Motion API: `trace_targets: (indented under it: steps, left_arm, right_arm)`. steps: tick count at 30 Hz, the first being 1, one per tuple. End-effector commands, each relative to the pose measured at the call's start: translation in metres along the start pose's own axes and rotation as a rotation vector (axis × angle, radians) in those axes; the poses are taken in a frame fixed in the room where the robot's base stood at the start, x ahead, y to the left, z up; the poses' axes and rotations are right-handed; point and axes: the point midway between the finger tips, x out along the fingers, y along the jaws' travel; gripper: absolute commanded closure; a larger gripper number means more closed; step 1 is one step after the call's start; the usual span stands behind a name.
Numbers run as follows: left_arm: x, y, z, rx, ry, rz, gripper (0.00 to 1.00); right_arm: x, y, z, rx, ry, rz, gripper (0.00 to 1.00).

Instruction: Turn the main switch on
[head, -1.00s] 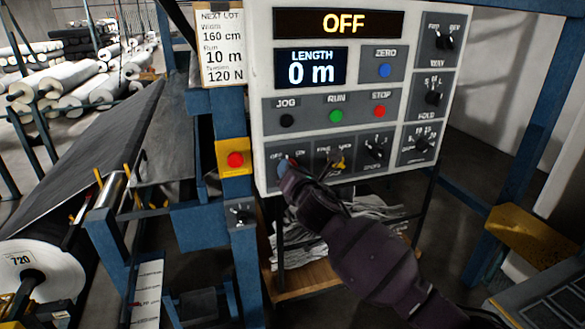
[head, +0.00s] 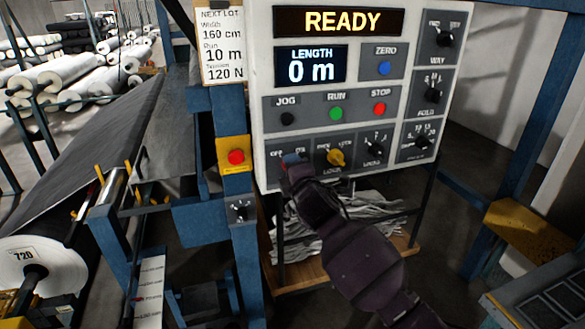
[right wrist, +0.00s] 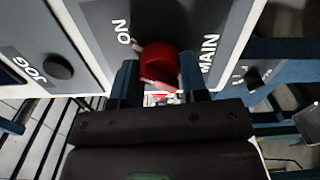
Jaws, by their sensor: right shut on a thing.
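The main switch is a red knob (right wrist: 160,62) on the grey panel, between an ON label and a MAIN label in the right wrist view. My right gripper (right wrist: 160,85) is shut on this knob, with one dark finger on each side. In the head view the gripper (head: 291,165) is at the panel's lower left corner, by the OFF and ON marks, and it mostly hides the switch. The panel's top display (head: 353,22) reads READY. My left gripper is not in view.
A yellow lock knob (head: 336,157) sits just right of my right gripper. Jog, green run (head: 336,116) and red stop (head: 379,109) buttons are above. A red button on a yellow box (head: 236,157) stands left of the panel. Grey cloth (head: 360,222) lies below.

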Motion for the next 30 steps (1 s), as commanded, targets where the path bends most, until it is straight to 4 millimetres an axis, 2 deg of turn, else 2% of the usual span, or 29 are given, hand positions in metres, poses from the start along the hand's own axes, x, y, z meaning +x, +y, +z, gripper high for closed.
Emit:
trace_targets:
  steps: [9, 25, 26, 30]
  left_arm:
    - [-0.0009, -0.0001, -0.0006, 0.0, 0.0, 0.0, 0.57]
    - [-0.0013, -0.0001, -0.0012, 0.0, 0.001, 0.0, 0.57]
    - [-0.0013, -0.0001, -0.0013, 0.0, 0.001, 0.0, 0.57]
    - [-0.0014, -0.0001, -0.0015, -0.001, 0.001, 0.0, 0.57]
  right_arm:
    - [-0.0002, -0.0013, 0.0002, 0.115, -0.001, -0.002, 0.83]
    - [-0.0001, -0.0011, 0.0002, 0.136, 0.0, -0.002, 0.83]
    - [-0.0001, -0.0011, 0.0002, 0.136, -0.001, -0.002, 0.56]
    - [-0.0001, -0.0008, 0.0002, 0.135, 0.0, -0.001, 0.35]
